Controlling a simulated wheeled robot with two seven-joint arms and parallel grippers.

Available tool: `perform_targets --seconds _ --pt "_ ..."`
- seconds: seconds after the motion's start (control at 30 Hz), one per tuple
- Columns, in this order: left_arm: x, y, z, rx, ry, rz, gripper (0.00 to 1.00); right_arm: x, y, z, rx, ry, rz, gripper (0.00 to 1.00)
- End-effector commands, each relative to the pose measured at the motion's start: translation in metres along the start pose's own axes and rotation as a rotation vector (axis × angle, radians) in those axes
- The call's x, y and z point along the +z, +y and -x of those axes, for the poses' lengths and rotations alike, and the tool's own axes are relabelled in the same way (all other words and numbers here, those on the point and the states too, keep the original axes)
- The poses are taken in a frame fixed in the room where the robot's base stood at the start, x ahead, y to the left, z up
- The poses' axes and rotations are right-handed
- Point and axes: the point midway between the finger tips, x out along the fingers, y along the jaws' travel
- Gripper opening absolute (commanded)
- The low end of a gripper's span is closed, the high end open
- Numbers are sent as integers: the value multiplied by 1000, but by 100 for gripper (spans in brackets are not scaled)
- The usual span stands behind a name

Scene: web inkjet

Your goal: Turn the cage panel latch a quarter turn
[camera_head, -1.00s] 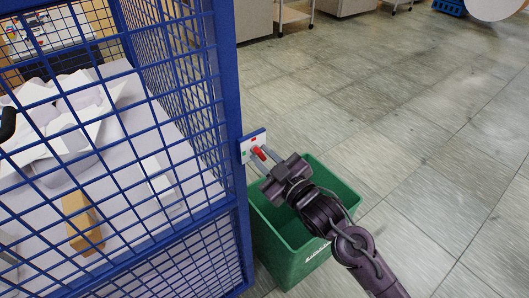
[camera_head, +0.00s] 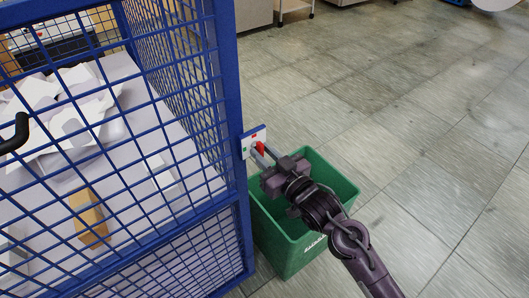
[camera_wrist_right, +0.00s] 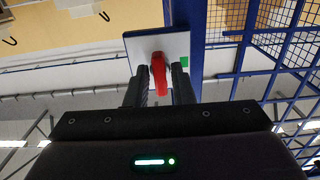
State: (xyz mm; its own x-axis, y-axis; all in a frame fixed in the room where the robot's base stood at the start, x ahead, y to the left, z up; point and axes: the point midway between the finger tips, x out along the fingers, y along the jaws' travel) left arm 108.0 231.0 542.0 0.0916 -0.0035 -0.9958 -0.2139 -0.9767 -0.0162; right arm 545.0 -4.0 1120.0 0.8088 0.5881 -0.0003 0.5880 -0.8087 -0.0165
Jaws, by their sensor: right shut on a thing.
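The red latch (camera_head: 260,148) sits on a small white plate (camera_head: 251,142) fixed to the blue corner post of the cage panel (camera_head: 227,100). My right gripper (camera_head: 266,155) reaches the latch from the lower right and is shut on it. In the right wrist view the red latch (camera_wrist_right: 159,74) stands between the two dark fingers of my right gripper (camera_wrist_right: 160,82), in front of the white plate (camera_wrist_right: 135,48). The latch looks upright there. My left gripper is not in view.
A green bin (camera_head: 285,245) stands on the floor beside the cage, below my right gripper. Inside the cage lie white crumpled sheets (camera_head: 70,110) and a tan block (camera_head: 88,215). A black handle (camera_head: 18,133) shows at the left.

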Motion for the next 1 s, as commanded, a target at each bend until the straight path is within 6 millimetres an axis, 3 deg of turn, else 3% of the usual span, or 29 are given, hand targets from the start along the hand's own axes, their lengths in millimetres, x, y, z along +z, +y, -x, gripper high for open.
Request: perform_targets --seconds 0.23,0.27,0.37,0.67,1.0 --pt "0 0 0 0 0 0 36 0 0 0 0 0 -1 0" --pt "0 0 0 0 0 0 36 0 0 0 0 0 0 23" --pt "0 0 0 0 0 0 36 0 0 0 0 0 0 34" --pt "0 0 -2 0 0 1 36 1 0 3 1 -1 1 34" --pt "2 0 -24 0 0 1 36 5 -1 55 -1 -3 3 34"
